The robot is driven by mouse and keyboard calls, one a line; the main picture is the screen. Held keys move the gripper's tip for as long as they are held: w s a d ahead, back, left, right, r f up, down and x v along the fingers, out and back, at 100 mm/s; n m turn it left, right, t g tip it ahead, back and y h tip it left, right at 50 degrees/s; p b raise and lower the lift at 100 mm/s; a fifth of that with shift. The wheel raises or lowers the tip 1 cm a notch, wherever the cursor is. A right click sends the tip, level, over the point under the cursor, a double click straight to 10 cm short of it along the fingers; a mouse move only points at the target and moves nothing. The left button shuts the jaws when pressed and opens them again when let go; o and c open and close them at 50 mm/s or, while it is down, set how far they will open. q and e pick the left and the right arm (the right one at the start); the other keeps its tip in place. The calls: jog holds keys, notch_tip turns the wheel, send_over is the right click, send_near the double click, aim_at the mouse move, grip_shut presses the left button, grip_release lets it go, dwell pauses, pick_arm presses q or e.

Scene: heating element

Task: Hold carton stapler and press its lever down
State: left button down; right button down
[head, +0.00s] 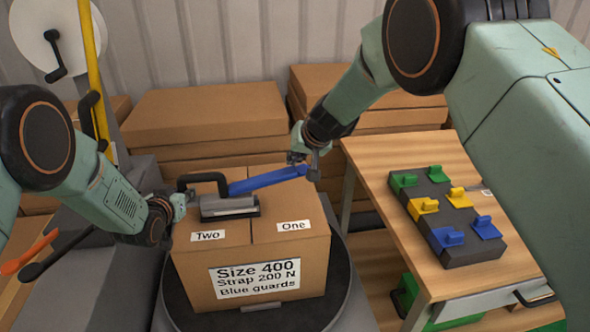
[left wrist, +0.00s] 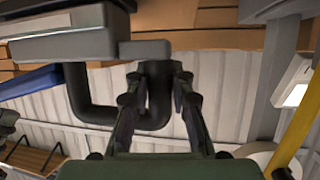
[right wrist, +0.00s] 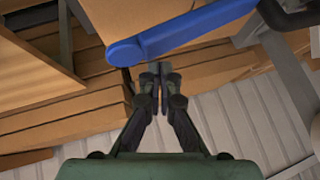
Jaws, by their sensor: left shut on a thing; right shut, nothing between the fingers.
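The carton stapler, with a grey body (head: 229,208), a black loop handle and a blue lever (head: 265,181), sits on top of the cardboard carton (head: 250,262). My left gripper (head: 182,200) is at the stapler's left end, shut on its black handle (left wrist: 154,90), as the left wrist view shows. The blue lever slants up to the right from the body. My right gripper (head: 306,163) is shut and empty by the lever's right end. In the right wrist view, the lever (right wrist: 180,35) lies just beyond the closed fingertips (right wrist: 160,68); contact cannot be told.
The carton stands on a dark round turntable (head: 345,280). A wooden table (head: 385,170) at right holds a dark block (head: 468,250) with green, yellow and blue guards. Stacked flat cartons (head: 205,115) stand behind. Orange and black levers (head: 30,252) are at left.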

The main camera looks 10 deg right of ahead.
jog(key=r, duration=0.2)
jog(key=a+r, duration=0.1)
jog(key=r, duration=0.2)
jog(key=shift+a, duration=0.1)
dwell(0.4)
jog(key=shift+f, duration=0.1)
dwell(0.4)
pick_arm(q)
jog(key=c, duration=1.1)
grip_release()
